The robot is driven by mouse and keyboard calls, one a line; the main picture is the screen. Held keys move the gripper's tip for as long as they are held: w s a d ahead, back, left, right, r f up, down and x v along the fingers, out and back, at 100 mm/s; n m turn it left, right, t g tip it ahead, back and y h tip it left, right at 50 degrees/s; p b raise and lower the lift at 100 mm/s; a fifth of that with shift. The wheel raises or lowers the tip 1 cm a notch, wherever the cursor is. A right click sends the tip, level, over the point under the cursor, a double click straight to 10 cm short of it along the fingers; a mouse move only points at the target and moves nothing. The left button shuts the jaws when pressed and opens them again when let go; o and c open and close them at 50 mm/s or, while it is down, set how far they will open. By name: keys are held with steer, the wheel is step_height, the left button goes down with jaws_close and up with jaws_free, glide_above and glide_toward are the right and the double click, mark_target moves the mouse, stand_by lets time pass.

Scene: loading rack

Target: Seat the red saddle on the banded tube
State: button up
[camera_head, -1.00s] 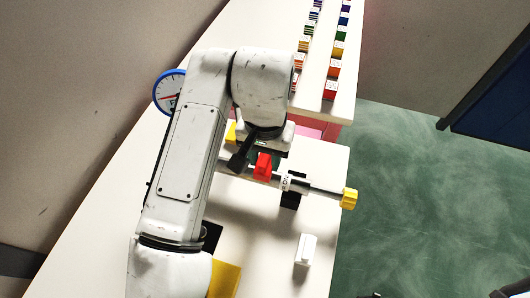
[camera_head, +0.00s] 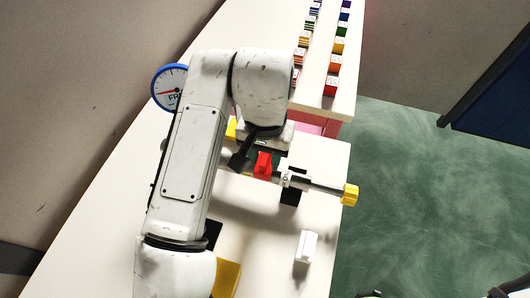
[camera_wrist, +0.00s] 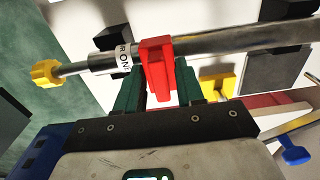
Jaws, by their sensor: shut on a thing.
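The banded tube (camera_head: 325,188) is a grey metal bar with a white lettered band (camera_head: 292,180) and a yellow end cap (camera_head: 350,195). In the wrist view the tube (camera_wrist: 215,45) crosses the upper part, its band (camera_wrist: 112,58) left of the saddle. The red saddle (camera_head: 263,165) is at the tube, beside the band. In the wrist view the saddle (camera_wrist: 155,62) overlaps the tube and hides part of it. I cannot tell whether it rests on it. My gripper (camera_wrist: 157,88) is shut on the saddle, with a dark green finger on each side.
Black supports (camera_head: 290,196) hold the tube above the white bench. A white block (camera_head: 306,246) stands in front of it. Coloured blocks (camera_head: 333,65) line the shelf behind. A blue-rimmed dial (camera_head: 169,87) is left of my arm. A blue-ended lever (camera_wrist: 294,155) shows at the right.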

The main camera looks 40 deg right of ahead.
mark_target(265, 156)
steer(key=shift+f+b, duration=0.65)
steer(key=shift+f, duration=0.2)
stand_by(0.7)
steer(key=o, duration=1.1)
steer(key=shift+r, duration=0.1)
step_height(265, 156, up, 11)
steer(key=shift+f, duration=0.2)
